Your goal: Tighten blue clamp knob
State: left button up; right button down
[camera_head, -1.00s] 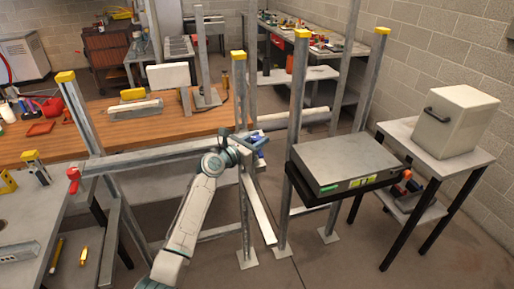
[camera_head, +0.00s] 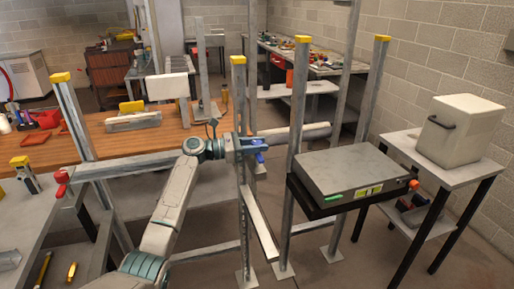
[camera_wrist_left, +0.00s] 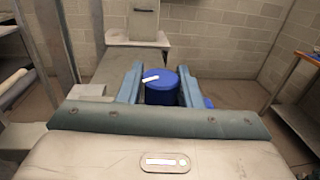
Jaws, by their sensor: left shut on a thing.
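The blue clamp knob (camera_head: 259,158) is at the near metal post, at the end of the horizontal rail. In the left wrist view the knob (camera_wrist_left: 162,88) is a round blue cylinder with a small white mark on top. My left gripper (camera_head: 256,145) reaches it from the left, and its two fingers (camera_wrist_left: 160,85) stand on either side of the knob, shut on it. The gripper partly hides the knob and the rest of the clamp in the head view. My right gripper is not in view.
A grey heater unit (camera_head: 350,168) sits on a black shelf right of the post. A red clamp (camera_head: 62,182) is at the rail's left end. Upright metal posts (camera_head: 293,150) stand close to the gripper. A white box (camera_head: 460,130) rests on a side table at right.

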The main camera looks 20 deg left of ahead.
pick_arm(q)
jog(key=shift+f, duration=0.15)
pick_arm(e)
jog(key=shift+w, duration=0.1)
pick_arm(q)
jog(key=o, duration=0.8)
jog(key=shift+c, duration=0.2)
jog(key=shift+o, duration=1.1)
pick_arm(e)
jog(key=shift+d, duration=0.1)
pick_arm(q)
jog(key=b+v, duration=0.3)
jog(key=v, duration=0.7)
jog(key=shift+s+a, duration=0.15)
jog(key=shift+a, duration=0.25)
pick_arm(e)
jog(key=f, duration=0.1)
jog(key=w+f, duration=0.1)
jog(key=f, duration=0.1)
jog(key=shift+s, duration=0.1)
